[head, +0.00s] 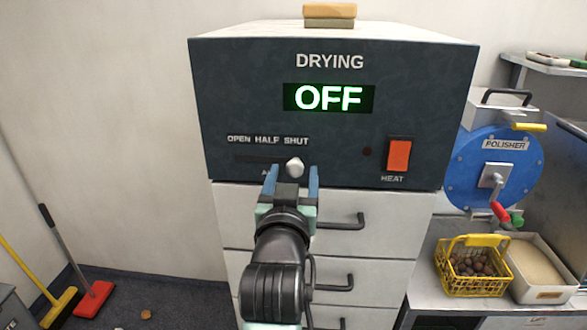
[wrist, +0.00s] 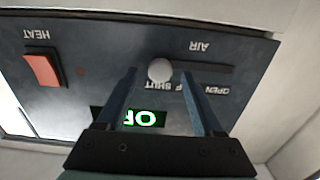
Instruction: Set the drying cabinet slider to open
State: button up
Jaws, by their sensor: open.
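The drying cabinet (head: 240,85) has a dark front panel with a lit OFF display (head: 328,97). Its slider is a pale round knob (head: 295,166) at the right end of a dark slot (head: 256,160), under the word SHUT. OPEN is at the slot's left end and HALF between. My gripper (head: 291,176) is open in front of the knob. In the upside-down wrist view, the knob (wrist: 159,70) shows between the two fingertips, with a gap on each side. I cannot tell whether the fingertips reach the knob's depth.
An orange HEAT switch (head: 399,155) is right of the slot. White drawers (head: 385,212) with black handles are below the panel. A blue polisher (head: 470,165) and a yellow basket of chestnuts (head: 470,286) stand to the right.

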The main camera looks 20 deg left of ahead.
jog(key=shift+w+a, duration=0.1)
jog(key=shift+w, duration=0.25)
grip_shut()
dwell(1.3)
